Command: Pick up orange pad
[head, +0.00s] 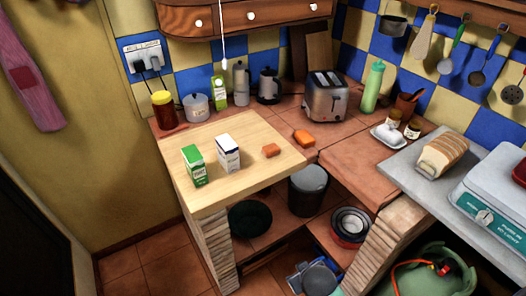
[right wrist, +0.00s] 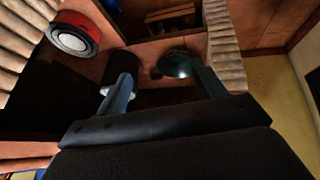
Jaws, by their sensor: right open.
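I cannot tell which one is meant. My right gripper (right wrist: 160,73) shows only in the right wrist view. Its two fingers are apart with nothing between them, and it faces the space under the counters. Neither orange piece shows in that view. My left gripper is in no view.
A green carton (head: 194,166) and a white carton (head: 228,154) stand left of the pad. A toaster (head: 325,97) stands behind. A dark bin (head: 307,188) and red pot (head: 350,228) are below; the pot (right wrist: 73,35) also shows in the wrist view. The wooden top's front is clear.

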